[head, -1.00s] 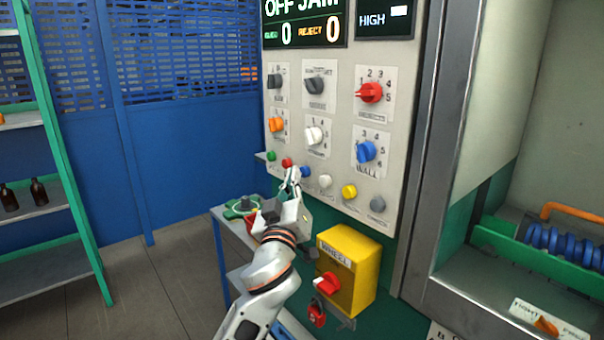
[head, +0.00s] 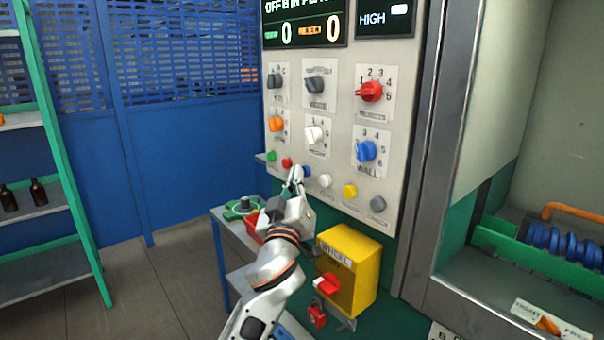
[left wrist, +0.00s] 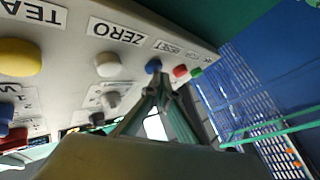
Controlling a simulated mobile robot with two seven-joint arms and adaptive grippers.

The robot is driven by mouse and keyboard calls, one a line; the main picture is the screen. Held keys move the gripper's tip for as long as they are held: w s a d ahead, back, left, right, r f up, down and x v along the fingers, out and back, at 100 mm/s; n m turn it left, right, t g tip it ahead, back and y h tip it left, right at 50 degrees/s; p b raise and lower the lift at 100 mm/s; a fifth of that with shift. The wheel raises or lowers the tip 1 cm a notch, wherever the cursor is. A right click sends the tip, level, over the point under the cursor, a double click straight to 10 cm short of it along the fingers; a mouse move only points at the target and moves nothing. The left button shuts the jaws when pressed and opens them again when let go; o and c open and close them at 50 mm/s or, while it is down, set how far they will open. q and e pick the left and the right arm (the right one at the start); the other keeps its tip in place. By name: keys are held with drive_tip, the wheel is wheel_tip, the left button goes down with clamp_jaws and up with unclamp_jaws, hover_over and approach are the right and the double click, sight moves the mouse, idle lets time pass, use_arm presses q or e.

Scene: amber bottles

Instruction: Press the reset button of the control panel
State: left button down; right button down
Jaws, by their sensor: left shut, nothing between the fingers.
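The control panel (head: 340,105) is a light board with knobs and a lower row of coloured push buttons. In the left wrist view, the label reading RESET is beside the blue button (left wrist: 153,66). This blue button also shows in the head view (head: 307,172), between the red and white buttons. My left gripper (head: 297,171) is shut and empty, with its fingertips right at the blue button. In the left wrist view the fingertips (left wrist: 158,78) partly overlap that button. I cannot tell whether they touch it. My right gripper is not in view.
A red button (head: 287,162) and a white button (head: 325,181) flank the blue one closely. A yellow box (head: 358,262) with a red switch juts out below. A small blue side table (head: 228,222) stands left of my arm. Green shelves (head: 62,150) stand at far left.

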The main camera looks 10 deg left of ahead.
use_arm(q)
drive_tip(key=shift+s+a+p, duration=0.3)
drive_tip(key=shift+s+a, duration=0.2)
drive_tip(key=shift+s, duration=0.2)
drive_tip(key=s+a+p, duration=0.1)
drive_tip(key=s, duration=0.1)
drive_tip(key=s+a+p, duration=0.1)
drive_tip(key=s+a, duration=0.1)
idle(0.7)
idle(0.4)
